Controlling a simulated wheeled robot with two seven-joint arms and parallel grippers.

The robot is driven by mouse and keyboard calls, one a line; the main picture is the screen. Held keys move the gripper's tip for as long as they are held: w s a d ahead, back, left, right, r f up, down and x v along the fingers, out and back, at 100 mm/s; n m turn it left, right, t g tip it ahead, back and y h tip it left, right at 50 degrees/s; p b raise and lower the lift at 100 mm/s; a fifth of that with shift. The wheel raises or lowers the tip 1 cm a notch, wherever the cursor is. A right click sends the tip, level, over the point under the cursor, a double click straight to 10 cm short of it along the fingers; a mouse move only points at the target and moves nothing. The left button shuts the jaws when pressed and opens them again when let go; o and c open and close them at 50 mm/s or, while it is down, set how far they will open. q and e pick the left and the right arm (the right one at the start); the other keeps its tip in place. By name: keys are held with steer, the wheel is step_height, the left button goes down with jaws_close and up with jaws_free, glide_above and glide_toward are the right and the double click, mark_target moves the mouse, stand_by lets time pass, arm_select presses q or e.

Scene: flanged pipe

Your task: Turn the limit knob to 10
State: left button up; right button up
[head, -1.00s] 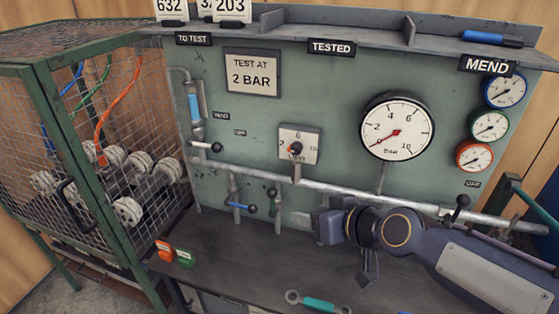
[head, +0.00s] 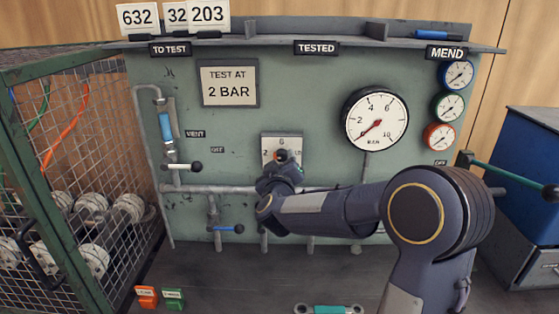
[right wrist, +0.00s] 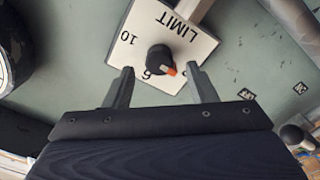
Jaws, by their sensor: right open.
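The limit knob (right wrist: 159,58) is small and black with an orange pointer mark, on a white square plate (right wrist: 181,34) printed LIMIT, 10 and 6. In the right wrist view the orange mark points down and right, to the side of 6 away from 10. In the head view the plate (head: 270,143) is on the green panel, its lower part and most of the knob hidden by my right gripper (head: 281,160). My right gripper's two fingers (right wrist: 160,69) are open, one to each side of the knob's near edge, with gaps between. My left gripper is not in view.
A pressure gauge (head: 375,119) is right of the plate, its needle near the low end. A pipe (head: 215,189) with valves runs below. A mesh cage (head: 108,205) stands at left.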

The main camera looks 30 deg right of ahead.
mark_target(282, 156)
steer(key=shift+x, duration=1.4)
steer(key=c, duration=1)
steer(key=shift+o, duration=0.2)
